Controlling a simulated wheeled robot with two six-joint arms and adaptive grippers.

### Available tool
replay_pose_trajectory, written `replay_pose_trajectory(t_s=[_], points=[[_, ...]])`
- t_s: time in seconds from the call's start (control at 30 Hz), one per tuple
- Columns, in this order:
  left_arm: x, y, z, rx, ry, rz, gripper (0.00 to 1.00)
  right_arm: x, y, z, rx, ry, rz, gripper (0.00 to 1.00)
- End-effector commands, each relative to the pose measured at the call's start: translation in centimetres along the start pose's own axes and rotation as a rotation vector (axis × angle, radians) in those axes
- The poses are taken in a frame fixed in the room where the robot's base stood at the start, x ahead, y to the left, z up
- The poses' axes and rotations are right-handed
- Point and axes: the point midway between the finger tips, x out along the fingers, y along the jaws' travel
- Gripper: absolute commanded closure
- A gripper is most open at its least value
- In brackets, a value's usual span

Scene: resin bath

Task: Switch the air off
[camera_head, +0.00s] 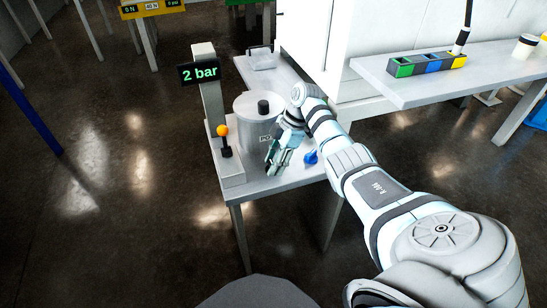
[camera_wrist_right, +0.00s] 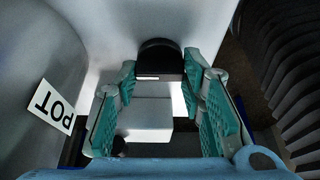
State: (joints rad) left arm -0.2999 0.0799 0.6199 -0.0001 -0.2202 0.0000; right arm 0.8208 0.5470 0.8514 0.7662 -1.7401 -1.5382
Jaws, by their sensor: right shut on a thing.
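My right gripper (camera_head: 273,168) is low beside the grey pot (camera_head: 257,138), above the small table. In the right wrist view its teal fingers (camera_wrist_right: 160,72) close on the sides of a black rounded knob (camera_wrist_right: 160,57) with a short white mark. The gripper hides this knob in the head view. The pot's side and its POT label (camera_wrist_right: 54,105) show at left in the wrist view. A display (camera_head: 199,72) reading 2 bar sits on a grey post. A lever with an orange ball (camera_head: 222,130) stands upright below it, apart from the gripper. My left gripper is out of view.
The small table's front edge (camera_head: 276,189) runs below the gripper. A blue piece (camera_head: 311,157) lies close right of the gripper. A white cabinet (camera_head: 320,45) and a long bench (camera_head: 420,94) with a coloured bin strip (camera_head: 427,65) stand behind. Open floor lies at left.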

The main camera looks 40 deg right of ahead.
Motion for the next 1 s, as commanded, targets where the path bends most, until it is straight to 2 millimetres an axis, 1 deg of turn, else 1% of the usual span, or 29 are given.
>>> replay_pose_trajectory(t_s=[0.07, 0.1, 0.2, 0.47, 0.57, 0.67, 0.9, 1.0], points=[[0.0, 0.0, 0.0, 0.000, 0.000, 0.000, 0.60, -0.1, 0.1, 0.0, -0.002, -0.001, 0.004, 0.91], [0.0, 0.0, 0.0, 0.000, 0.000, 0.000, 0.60, -0.1, 0.1, 0.0, -0.002, -0.001, 0.004, 0.59], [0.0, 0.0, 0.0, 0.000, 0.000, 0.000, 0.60, -0.1, 0.1, 0.0, -0.001, -0.001, 0.003, 0.43], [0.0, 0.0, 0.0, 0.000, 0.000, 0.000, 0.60, -0.1, 0.0, 0.0, 0.000, 0.000, 0.002, 0.43], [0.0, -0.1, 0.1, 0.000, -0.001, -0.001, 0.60, -0.5, 0.1, 0.0, 0.000, 0.000, 0.004, 0.43], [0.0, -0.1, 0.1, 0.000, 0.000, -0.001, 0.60, -2.2, 0.1, 0.1, 0.000, -0.002, 0.006, 0.43], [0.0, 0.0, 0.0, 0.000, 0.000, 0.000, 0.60, -8.8, 0.2, 0.0, 0.000, -0.001, 0.006, 0.43], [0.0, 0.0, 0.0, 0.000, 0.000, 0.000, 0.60, -10.8, 0.1, 0.0, 0.000, 0.000, 0.005, 0.43]])
